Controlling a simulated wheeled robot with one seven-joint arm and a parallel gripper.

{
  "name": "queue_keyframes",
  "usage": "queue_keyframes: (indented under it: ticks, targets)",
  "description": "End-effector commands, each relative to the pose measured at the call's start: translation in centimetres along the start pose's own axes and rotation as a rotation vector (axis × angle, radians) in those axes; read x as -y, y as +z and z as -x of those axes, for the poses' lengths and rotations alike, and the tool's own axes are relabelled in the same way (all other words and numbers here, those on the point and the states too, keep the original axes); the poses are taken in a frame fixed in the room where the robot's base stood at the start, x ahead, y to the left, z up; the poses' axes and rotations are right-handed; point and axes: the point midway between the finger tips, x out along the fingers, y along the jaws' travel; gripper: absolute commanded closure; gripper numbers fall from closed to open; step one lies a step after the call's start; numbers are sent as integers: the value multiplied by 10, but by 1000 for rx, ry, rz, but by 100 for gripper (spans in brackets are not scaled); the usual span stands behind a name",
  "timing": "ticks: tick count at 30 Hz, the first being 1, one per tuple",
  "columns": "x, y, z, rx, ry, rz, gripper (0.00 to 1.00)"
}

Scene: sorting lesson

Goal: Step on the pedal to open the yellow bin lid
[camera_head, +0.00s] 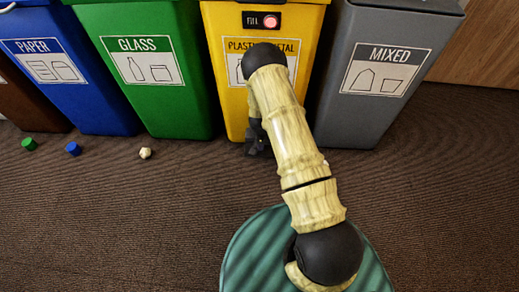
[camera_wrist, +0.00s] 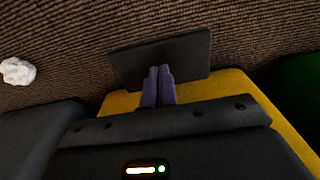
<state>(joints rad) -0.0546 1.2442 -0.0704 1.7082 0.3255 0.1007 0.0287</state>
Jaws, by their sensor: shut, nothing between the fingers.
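The yellow bin (camera_head: 226,60), labelled Plastic/Metal, stands between the green and grey bins, and a lit red light (camera_head: 270,22) shows on its front panel. Its yellow body also shows in the wrist view (camera_wrist: 236,84). A flat dark pedal (camera_wrist: 190,58) juts from the bin's base over the floor. My gripper (camera_wrist: 159,70) is shut and empty, its fingertips over the pedal's near part; I cannot tell whether they touch it. In the head view my gripper (camera_head: 257,146) is low at the bin's foot, and my arm hides part of the bin's front. I cannot make out the pedal there.
The green bin (camera_head: 150,70), blue bin (camera_head: 75,85) and grey bin (camera_head: 375,75) stand in the same row. A green piece (camera_head: 29,144), a blue piece (camera_head: 73,148) and a pale piece (camera_head: 145,153) lie on the floor. A white crumpled thing (camera_wrist: 18,71) lies near the pedal.

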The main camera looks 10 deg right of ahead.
Motion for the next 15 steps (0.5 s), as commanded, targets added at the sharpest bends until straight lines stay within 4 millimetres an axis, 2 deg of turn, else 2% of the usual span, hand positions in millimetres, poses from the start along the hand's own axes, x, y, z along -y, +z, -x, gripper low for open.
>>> queue_keyframes:
  ticks: [1,15]
  targets:
    - [1,1,-8,1,0,2,100]
    - [4,6,-46,0,-2,7,100]
